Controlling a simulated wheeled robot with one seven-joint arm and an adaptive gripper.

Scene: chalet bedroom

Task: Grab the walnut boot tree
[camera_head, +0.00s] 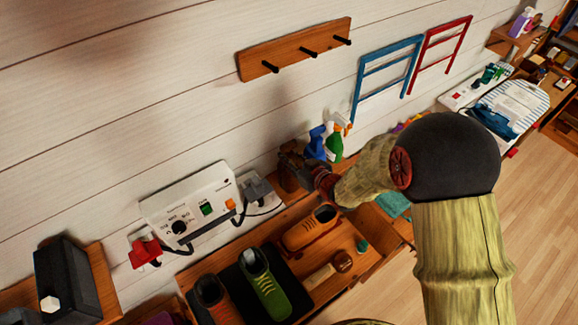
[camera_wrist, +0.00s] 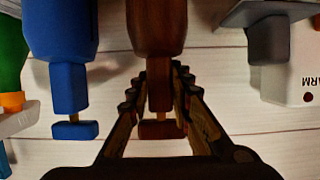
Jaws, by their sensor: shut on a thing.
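The walnut boot tree (camera_wrist: 157,28) is a red-brown wooden piece with a wide body, a narrower neck and a small end block. My gripper (camera_wrist: 159,72) is shut on its neck, with one finger on each side, in the wrist view. In the head view my gripper (camera_head: 293,160) is by the wall at the back of the bench, where the brown boot tree (camera_head: 288,179) shows only in part. I cannot tell whether it still touches the surface under it.
A similar blue piece (camera_wrist: 60,30) stands close beside the boot tree, with a green bottle (camera_head: 334,146) beyond it. A white control box (camera_head: 190,203) and a grey box (camera_head: 257,188) stand on the other side. Shoes (camera_head: 263,283) and a brush (camera_head: 328,270) lie in front.

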